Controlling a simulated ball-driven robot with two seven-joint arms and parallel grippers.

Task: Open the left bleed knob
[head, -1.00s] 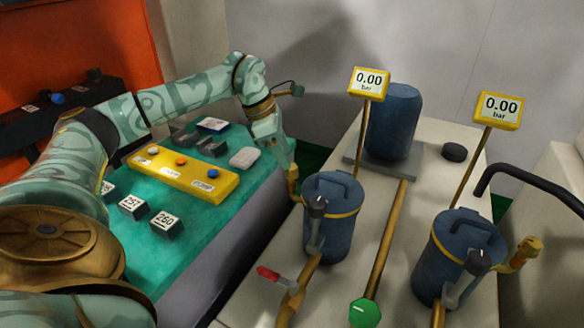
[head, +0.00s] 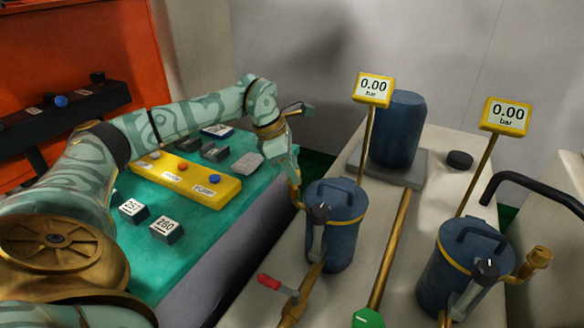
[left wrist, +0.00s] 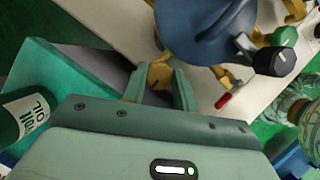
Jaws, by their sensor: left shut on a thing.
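The left bleed knob (left wrist: 159,74) is a small brass knob with a dark line on its face. It sits at the left side of the left blue filter housing (head: 345,230). My left gripper (left wrist: 160,88) has its two green fingers on either side of the knob and is shut on it. In the head view the left gripper (head: 295,186) reaches down to the housing's left side, and its fingers hide most of the knob. The gauge (head: 373,88) above the left housing reads 0.00 bar. My right gripper is in neither view.
A right blue housing (head: 462,265) has its own brass bleed fitting (head: 537,262) and a 0.00 bar gauge (head: 506,115). A red-handled valve (head: 270,283) and a green knob (head: 367,318) are in front. A teal table (head: 185,260) with blocks stands at left.

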